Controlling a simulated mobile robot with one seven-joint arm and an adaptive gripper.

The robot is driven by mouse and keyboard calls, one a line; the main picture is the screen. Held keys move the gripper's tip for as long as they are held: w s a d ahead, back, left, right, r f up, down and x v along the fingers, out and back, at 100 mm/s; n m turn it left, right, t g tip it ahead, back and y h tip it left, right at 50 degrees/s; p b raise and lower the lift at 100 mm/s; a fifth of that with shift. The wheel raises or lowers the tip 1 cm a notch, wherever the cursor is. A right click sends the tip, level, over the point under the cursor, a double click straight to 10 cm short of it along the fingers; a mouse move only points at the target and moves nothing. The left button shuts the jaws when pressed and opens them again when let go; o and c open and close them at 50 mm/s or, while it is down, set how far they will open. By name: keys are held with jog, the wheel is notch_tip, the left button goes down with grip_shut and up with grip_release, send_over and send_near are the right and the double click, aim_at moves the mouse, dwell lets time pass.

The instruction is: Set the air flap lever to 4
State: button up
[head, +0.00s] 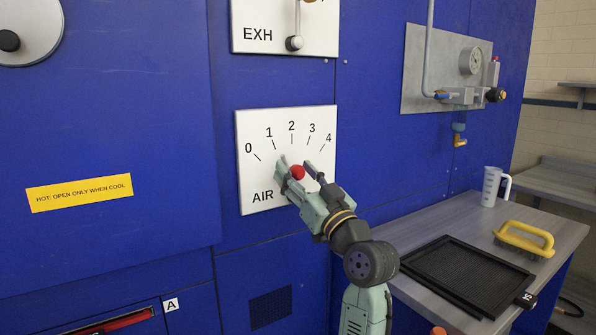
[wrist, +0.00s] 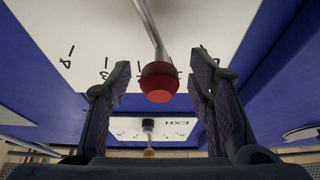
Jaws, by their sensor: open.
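The air flap lever has a red knob (head: 297,172) and stands on the white AIR plate (head: 250,150), marked 0 to 4 from left to right. In the wrist view the picture is upside down; the lever's grey rod (wrist: 150,25) ends in the red knob (wrist: 160,85), near the middle of the scale around 2. My gripper (head: 297,167) is open, with one finger on each side of the knob. In the wrist view gaps show between the knob and both fingers. My gripper hides the lever's pivot in the head view.
The EXH plate (head: 275,38) with its own lever (head: 295,43) is above the AIR plate. At right a bench (head: 440,215) holds a black framed screen (head: 465,270), a yellow-handled brush (head: 525,240) and a jug (head: 490,187). A gauge panel (head: 420,85) is above it.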

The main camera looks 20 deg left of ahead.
grip_shut()
dwell(0.6)
dwell(0.3)
